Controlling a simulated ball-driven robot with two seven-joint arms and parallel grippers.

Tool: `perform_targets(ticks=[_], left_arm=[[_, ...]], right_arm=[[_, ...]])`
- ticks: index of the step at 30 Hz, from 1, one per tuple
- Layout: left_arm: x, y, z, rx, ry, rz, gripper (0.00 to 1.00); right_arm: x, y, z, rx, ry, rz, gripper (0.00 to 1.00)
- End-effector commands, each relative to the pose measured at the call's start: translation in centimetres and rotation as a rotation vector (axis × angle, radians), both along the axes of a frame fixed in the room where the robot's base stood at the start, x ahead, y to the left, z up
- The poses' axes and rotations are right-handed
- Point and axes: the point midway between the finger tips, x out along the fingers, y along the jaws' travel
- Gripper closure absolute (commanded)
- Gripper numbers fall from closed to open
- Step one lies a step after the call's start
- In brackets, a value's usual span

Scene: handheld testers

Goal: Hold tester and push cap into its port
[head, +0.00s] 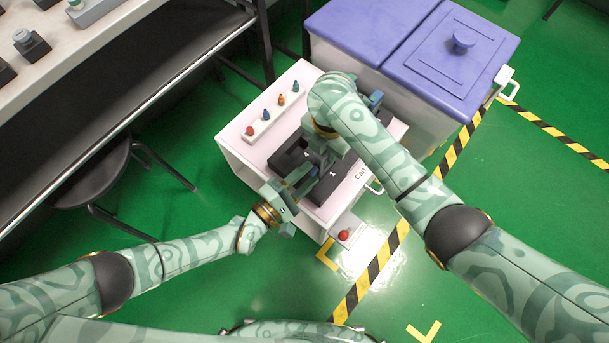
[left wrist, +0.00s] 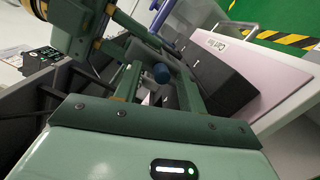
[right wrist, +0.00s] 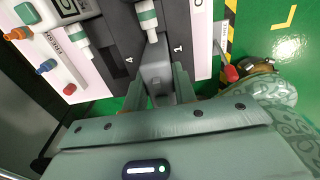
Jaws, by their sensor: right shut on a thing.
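My right gripper (right wrist: 160,98) is shut on a grey tester (right wrist: 157,76), which sits between its fingers above the black tray (right wrist: 118,50) on the cart. In the head view this gripper (head: 318,160) is over the tray, partly hidden by its arm. My left gripper (left wrist: 160,88) is open at the cart's front side. A dark blue cap (left wrist: 161,73) shows between its fingers, apparently not gripped; whether it sits on a tester is unclear. In the head view the left gripper (head: 290,195) is close to the right one. The port is not clearly visible.
A white rack (head: 262,127) with red, blue, orange and teal caps stands at the cart top's back left. A bin with purple lids (head: 430,50) adjoins the cart. A bench (head: 120,60) is at left. A red button (head: 344,235) sits low at the cart's front.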

Motion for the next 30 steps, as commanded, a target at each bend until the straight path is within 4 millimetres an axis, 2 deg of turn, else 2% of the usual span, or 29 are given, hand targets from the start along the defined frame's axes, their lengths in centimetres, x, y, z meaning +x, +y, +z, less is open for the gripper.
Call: perform_targets(ticks=[5,19,24,30], left_arm=[[-0.7,0.6,-0.1,0.001,0.002,0.000,0.59],[-7.8,7.1,-0.5,0.001,0.002,0.000,0.59],[-8.7,8.0,-0.5,-0.001,0.001,0.000,0.59],[-8.8,8.1,-0.5,-0.001,0.001,0.000,0.59]], right_arm=[[0.0,0.0,0.0,0.001,-0.001,0.000,0.95],[0.0,0.0,0.0,0.001,-0.001,0.000,0.95],[0.0,0.0,0.0,0.001,-0.001,0.000,0.95],[0.0,0.0,0.0,0.001,-0.001,0.000,0.95]])
